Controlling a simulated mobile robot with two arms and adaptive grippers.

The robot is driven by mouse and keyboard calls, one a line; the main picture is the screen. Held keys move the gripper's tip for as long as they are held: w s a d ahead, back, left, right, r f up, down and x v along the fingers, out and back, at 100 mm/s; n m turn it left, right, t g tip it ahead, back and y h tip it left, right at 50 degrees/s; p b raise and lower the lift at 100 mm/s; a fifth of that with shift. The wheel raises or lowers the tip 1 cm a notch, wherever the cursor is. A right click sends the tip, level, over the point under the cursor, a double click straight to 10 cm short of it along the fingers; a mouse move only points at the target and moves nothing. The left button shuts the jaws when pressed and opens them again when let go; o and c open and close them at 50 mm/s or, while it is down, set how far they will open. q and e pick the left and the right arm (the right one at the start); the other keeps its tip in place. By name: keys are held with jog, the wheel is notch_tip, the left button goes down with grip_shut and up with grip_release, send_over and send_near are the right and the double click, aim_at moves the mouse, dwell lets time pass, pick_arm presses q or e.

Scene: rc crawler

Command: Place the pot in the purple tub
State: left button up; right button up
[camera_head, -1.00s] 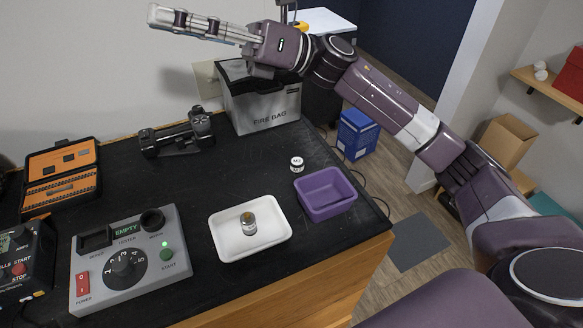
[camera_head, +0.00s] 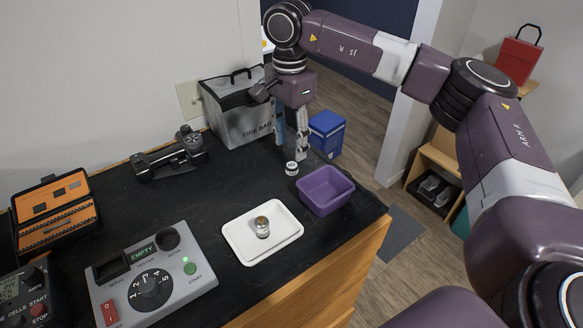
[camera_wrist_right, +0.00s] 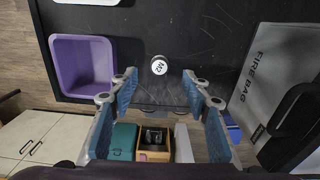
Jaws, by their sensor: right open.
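A small white-topped pot (camera_head: 291,168) stands on the black worktop just left of the purple tub (camera_head: 323,188). In the right wrist view the pot (camera_wrist_right: 159,67) shows an "M2" label on top, and the tub (camera_wrist_right: 82,62) is to its left, empty. Another small pot (camera_head: 262,227), metallic with a brownish top, stands in the white tray (camera_head: 245,249). My right gripper (camera_head: 291,146) points down with its fingers apart and empty, close to the white-topped pot. In the right wrist view the pot lies between and beyond the fingertips (camera_wrist_right: 158,90). My left gripper is not in view.
A grey fire bag (camera_head: 240,118) stands behind the right gripper. A black device (camera_head: 168,157), an orange case (camera_head: 55,217) and a grey tester (camera_head: 150,275) are on the left. The worktop's right edge is beside the tub; a blue box (camera_head: 326,133) is beyond it.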

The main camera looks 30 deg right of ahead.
aim_at(292, 165)
jog(key=shift+d+f+p, duration=0.15)
jog(key=shift+f+p, duration=0.3)
jog(key=shift+f, duration=0.4)
notch_tip(292, 165, down, 4)
jog(key=shift+f+p, duration=0.1)
jog(key=shift+p, duration=1.1)
jog(key=shift+f, duration=0.25)
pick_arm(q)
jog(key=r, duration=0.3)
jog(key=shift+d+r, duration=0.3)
pick_arm(e)
grip_shut()
